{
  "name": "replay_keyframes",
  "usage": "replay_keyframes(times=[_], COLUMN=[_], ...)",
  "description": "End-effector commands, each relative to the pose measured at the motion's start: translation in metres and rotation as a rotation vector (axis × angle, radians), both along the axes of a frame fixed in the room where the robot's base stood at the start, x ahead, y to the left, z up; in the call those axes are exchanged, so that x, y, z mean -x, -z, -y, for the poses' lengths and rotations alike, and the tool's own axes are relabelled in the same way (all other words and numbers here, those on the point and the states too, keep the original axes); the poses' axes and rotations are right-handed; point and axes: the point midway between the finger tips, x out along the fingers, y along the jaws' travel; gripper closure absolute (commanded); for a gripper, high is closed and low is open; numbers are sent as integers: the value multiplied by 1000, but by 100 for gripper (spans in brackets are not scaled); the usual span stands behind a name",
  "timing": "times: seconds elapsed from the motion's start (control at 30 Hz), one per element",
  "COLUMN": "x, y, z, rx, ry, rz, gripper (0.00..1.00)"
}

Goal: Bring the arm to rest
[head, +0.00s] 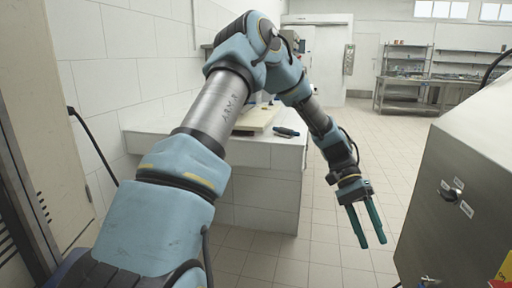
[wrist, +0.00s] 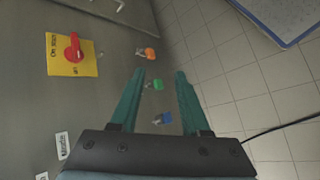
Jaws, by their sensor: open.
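My gripper (head: 374,244) hangs from my bent arm with its two teal fingers pointing down. It is over the tiled floor, between the white counter and the steel machine. The fingers are apart and nothing is between them. In the wrist view my gripper (wrist: 160,73) also shows open and empty. The machine's front panel lies beyond the fingers there, and I cannot tell how far off it is.
The steel machine (head: 455,190) stands close at right. Its panel bears a red switch (wrist: 74,50) and orange, green (wrist: 158,85) and blue knobs. The tiled counter (head: 262,152) stands behind my arm, with a pale board (head: 257,118) on it. Floor beyond is clear.

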Motion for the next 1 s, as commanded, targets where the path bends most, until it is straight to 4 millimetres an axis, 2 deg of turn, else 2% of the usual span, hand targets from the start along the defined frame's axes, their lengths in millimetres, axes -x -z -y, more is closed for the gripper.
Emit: replay_keyframes(times=[0.03, 0.1, 0.17, 0.3, 0.4, 0.5, 0.6, 0.7, 0.8, 1.0], x=[-13, -30, -43, -66, -72, -70, -63, -55, -51, -49], y=[-9, -13, -18, -39, -57, -75, -88, -97, -100, -101], z=[-26, -63, -97, -177, -234, -284, -322, -345, -357, -360], rx=[-52, -121, -177, -288, -354, -402, -433, -449, -455, -458], ry=[-49, -124, -191, -360, -489, -612, -715, -788, -826, -837], rz=[80, 185, 271, 459, 581, 681, 756, 804, 831, 836], gripper=[54, 54, 54, 54, 54, 54, 54, 54, 54, 54])
